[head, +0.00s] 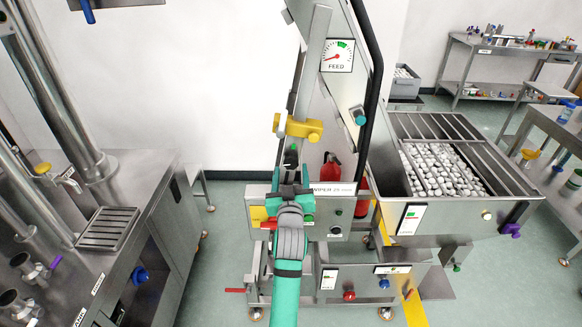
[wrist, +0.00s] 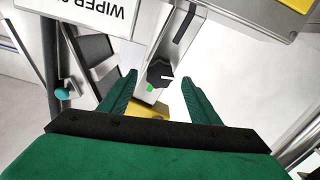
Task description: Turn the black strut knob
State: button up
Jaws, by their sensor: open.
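The black strut knob (wrist: 160,74) is a dark lobed knob on a grey metal strut, with a small green mark beside it. In the wrist view it shows between the tips of my gripper (wrist: 160,78), whose green fingers are spread apart. I cannot tell how far ahead of the fingertips the knob lies. In the head view the black knob (head: 291,158) shows just above my gripper (head: 290,180), below the yellow clamp. My gripper is open and empty.
A yellow clamp (head: 299,127) sits on the strut above the knob. The WIPER panel (head: 335,202) is close to my gripper. A red bottle-shaped object (head: 331,167) stands right of the knob. A steel hopper with caps (head: 402,209) is further right.

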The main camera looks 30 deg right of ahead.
aim_at(291, 165)
jog(key=shift+x, duration=1.75)
jog(key=shift+c, duration=0.6)
jog(key=c, duration=0.9)
jog(key=shift+c, duration=0.2)
